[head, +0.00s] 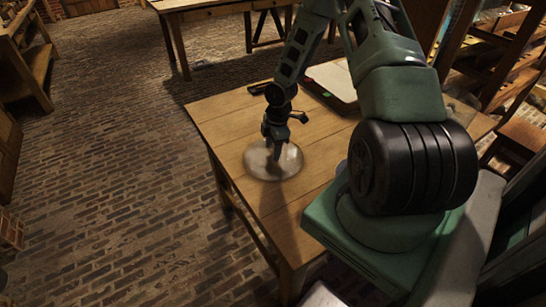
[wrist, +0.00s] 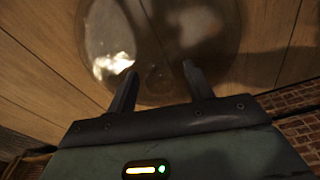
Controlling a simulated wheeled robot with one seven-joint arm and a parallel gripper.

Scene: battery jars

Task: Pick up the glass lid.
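The glass lid (head: 258,165) is a round, clear disc on the wooden table, near the table's left front part. In the wrist view the lid (wrist: 110,35) fills the upper middle, with a bright glare on its left side. A small round shape, perhaps its knob, shows faintly between my fingertips. My gripper (head: 277,156) points down over the lid. In the wrist view my gripper (wrist: 158,69) has its two fingers apart with a clear gap between them. Whether the fingertips touch the glass I cannot tell.
The wooden table (head: 222,113) has bare planks around the lid. A flat, pale-topped thing with dark edges (head: 335,80) lies farther back, partly behind my arm. Another wooden table (head: 210,10) stands at the back. The brick floor to the left is mostly open.

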